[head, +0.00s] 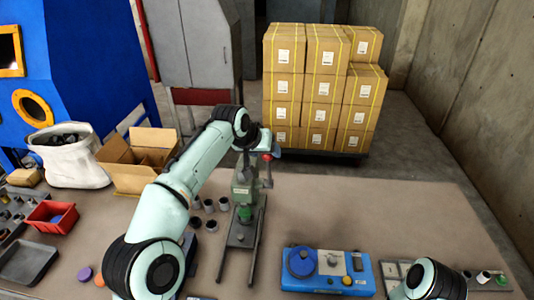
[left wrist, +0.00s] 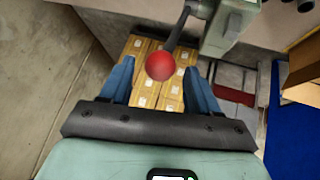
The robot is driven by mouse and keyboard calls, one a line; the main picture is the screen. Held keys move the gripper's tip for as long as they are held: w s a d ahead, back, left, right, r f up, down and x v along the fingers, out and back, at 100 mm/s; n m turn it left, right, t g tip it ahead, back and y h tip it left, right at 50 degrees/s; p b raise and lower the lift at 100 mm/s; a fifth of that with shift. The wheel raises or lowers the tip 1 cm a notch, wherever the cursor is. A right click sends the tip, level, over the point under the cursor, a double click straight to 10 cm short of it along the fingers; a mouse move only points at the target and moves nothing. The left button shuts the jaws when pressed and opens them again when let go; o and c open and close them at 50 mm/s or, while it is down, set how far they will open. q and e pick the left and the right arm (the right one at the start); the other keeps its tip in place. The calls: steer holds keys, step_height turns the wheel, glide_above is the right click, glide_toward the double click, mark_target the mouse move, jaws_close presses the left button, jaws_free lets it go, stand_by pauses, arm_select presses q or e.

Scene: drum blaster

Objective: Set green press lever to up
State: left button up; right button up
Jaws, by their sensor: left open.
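The green press (head: 246,188) stands upright on the table, with its base toward me. Its lever, a dark rod with a red ball knob (head: 267,157), is at the press's right side, the ball near the top. My left gripper (head: 277,143) is at the knob, partly hidden by my own wrist. In the left wrist view the red ball (left wrist: 160,66) lies between the open blue fingers, with gaps on both sides. The rod (left wrist: 180,30) runs from it to the press body (left wrist: 226,30). My right gripper is out of view.
Small dark cups (head: 209,205) stand left of the press. A blue fixture (head: 328,270) lies to the right, an open cardboard box (head: 138,160) to the left. Stacked cartons (head: 320,90) stand behind the table.

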arm_select(q)
steer(key=v, duration=1)
steer(key=shift+s+a+r, duration=0.15)
steer(key=shift+s+r, duration=0.05)
steer(key=shift+r, duration=0.1)
